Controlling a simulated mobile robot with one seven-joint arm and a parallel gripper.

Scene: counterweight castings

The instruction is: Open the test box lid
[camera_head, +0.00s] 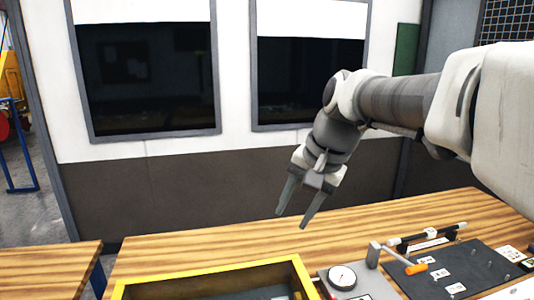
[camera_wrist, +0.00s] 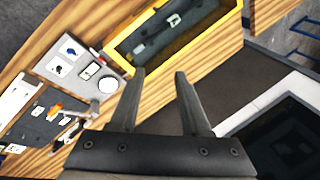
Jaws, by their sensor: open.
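My gripper (camera_head: 292,219) is open and empty, pointing down above the wooden table's back edge in the head view. Its two fingers also show in the wrist view (camera_wrist: 160,74). A dark board (camera_head: 455,270) with labels lies on the table at the right. A metal crank with an orange grip (camera_head: 416,269) is at its left edge. Beside it is a grey plate (camera_head: 375,287) with a round dial (camera_head: 342,277). The wrist view shows the dark board (camera_wrist: 38,128) and dial (camera_wrist: 108,85) at the left. I cannot tell which part is the test box lid.
A yellow-rimmed tray (camera_head: 205,279) stands on the wooden table (camera_head: 180,250); the wrist view shows a dark object with a pale label (camera_wrist: 174,20) inside it. A wall with two dark windows (camera_head: 145,75) stands behind. Bare wood lies between the tray and the wall.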

